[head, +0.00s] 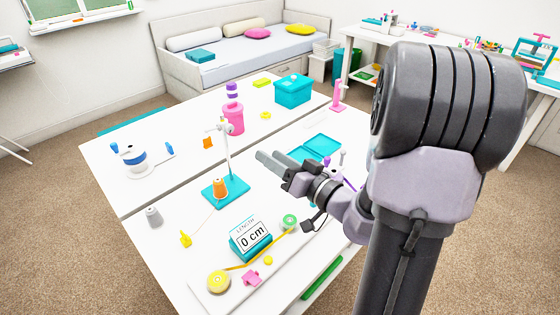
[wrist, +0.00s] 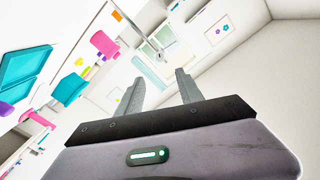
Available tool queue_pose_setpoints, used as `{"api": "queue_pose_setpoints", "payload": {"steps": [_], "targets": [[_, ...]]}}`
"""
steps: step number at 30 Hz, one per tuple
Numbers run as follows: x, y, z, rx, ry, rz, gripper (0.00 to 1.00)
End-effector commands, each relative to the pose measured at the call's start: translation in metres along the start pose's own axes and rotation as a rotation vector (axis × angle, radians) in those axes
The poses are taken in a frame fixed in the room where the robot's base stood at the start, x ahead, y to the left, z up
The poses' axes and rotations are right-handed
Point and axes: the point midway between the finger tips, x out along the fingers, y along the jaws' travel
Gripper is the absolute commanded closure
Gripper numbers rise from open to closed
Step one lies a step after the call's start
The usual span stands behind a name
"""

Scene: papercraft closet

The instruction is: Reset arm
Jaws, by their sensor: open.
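My gripper (head: 268,163) is above the white table (head: 180,255) in the head view, reaching left from my arm at the right. Its two grey fingers also show in the wrist view (wrist: 158,90), spread apart with nothing between them. In the head view the fingers appear just right of a teal stand (head: 224,191) with a white post and an orange spool (head: 220,188). A teal open tray (head: 318,146) lies behind the gripper. The wrist view is tilted and looks across the room toward a window.
A teal length display (head: 250,238) reading 0 cm, a yellow tape roll (head: 218,281) and a green roll (head: 290,221) sit at the front. A pink canister (head: 233,118) and a teal box (head: 293,91) stand farther back.

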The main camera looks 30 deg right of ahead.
Motion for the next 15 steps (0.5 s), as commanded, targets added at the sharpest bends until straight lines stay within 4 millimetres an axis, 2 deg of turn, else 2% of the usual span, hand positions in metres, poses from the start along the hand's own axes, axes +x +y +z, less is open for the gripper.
{"api": "queue_pose_setpoints", "payload": {"steps": [1, 5, 15], "targets": [[-0.009, 0.001, -0.001, 0.000, 0.003, 0.003, 0.56], [-0.022, 0.001, -0.001, -0.001, 0.001, 0.001, 0.56], [-0.024, 0.000, 0.000, -0.001, 0.000, 0.000, 0.56]]}}
